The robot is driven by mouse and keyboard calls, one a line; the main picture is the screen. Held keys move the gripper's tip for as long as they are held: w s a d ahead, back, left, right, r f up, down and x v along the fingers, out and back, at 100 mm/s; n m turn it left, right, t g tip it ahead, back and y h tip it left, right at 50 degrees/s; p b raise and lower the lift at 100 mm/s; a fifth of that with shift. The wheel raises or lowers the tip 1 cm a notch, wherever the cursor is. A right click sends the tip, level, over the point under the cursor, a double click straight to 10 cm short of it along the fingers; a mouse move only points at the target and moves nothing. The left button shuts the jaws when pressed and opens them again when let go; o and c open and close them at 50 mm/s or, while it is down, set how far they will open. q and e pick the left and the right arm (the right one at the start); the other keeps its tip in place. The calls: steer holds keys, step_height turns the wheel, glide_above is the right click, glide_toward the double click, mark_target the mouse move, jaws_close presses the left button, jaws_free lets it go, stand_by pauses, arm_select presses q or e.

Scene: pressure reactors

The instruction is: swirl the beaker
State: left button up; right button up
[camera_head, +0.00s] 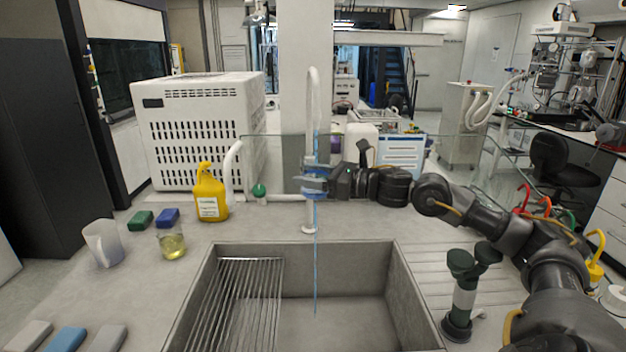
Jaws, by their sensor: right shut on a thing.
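My right gripper (318,182) reaches in from the right to the tap above the sink. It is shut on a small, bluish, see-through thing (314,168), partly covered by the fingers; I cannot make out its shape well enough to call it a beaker. A thin blue vertical streak, like running water, passes at the gripper and drops into the sink (405,285). A glass beaker (171,244) with yellow liquid stands upright on the counter at left, well away from the gripper. My left gripper is not in view.
The white tap (313,95) rises behind the sink, close to my gripper. A yellow bottle (209,193), a pale jug (103,243) and green and blue sponges stand at left. A dark green-topped stand (464,295) is right of the sink. A wire rack (235,295) lies in the sink.

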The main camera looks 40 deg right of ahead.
mark_target(312, 155)
steer(key=shift+a+f, duration=0.1)
steer(key=shift+f, duration=0.1)
steer(key=shift+w+d+r+p, duration=0.2)
steer(key=shift+r+p, duration=0.4)
steer(key=shift+r, duration=0.15)
step_height(312, 155, up, 3)
steer(key=shift+d+f+p, duration=0.1)
steer(key=shift+d+p, duration=0.05)
steer(key=shift+p, duration=0.75)
steer(key=shift+r, duration=0.45)
steer(key=shift+f, duration=0.15)
